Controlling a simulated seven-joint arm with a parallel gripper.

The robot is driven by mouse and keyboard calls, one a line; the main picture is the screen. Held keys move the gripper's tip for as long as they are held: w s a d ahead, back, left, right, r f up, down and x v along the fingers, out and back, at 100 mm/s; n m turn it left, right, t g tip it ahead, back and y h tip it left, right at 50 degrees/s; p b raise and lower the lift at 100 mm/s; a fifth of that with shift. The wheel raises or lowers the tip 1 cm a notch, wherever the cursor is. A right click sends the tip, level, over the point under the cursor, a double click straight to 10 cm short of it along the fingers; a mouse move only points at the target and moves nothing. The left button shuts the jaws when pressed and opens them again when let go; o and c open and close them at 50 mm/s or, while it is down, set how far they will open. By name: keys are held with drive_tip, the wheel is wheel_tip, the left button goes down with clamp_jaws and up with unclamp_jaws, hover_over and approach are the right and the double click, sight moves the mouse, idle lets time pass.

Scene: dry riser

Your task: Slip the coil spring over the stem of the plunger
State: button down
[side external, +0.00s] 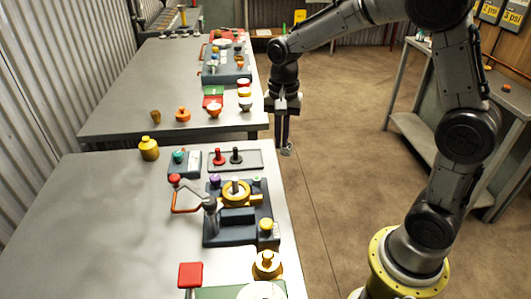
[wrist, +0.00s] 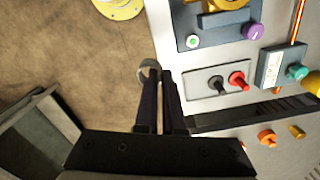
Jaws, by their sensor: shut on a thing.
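My gripper (side external: 285,139) hangs past the right edge of the near table, over the floor. Its fingers are shut on a small grey ring-like thing, which looks like the coil spring (side external: 287,151). In the wrist view, the spring (wrist: 148,68) shows as a loop at the tips of my gripper (wrist: 160,75). A grey stem (side external: 235,187) stands inside a yellow ring on the dark fixture. I cannot tell which of these is the plunger.
A small block with a teal knob (side external: 178,156) stands left of the tray. A yellow bottle-like piece (side external: 149,149) is near the back. The near table's left part is clear.

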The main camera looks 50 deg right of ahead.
drive_tip(key=w+a+f+n, duration=0.1)
drive_tip(key=n, duration=0.1)
drive_tip(key=w+f+n, duration=0.1)
drive_tip(key=f+n, duration=0.1)
drive_tip(key=n, duration=0.1)
drive_tip(key=a+f+n, duration=0.1)
drive_tip(key=n, duration=0.1)
drive_tip(key=shift+w+a+f, duration=0.25)
drive_tip(key=shift+w+a, duration=0.1)
drive_tip(key=shift+w, duration=0.05)
drive_tip(key=n, duration=0.2)
drive_tip(key=w+n, duration=0.1)
drive_tip(key=shift+a+f, duration=0.1)
drive_tip(key=shift+f, duration=0.2)
drive_tip(key=shift+w+n, duration=0.25)
drive_tip(key=shift+n, duration=1.15)
drive_tip(key=shift+r, duration=0.1)
wheel_tip(320, 180, up, 9)
drive_tip(key=n, duration=2.3)
hover_over(143, 290)
drive_tip(key=s, duration=0.3)
wheel_tip(143, 290, down, 10)
drive_tip(key=shift+a+f, duration=0.15)
drive_tip(key=shift+f, duration=2.5)
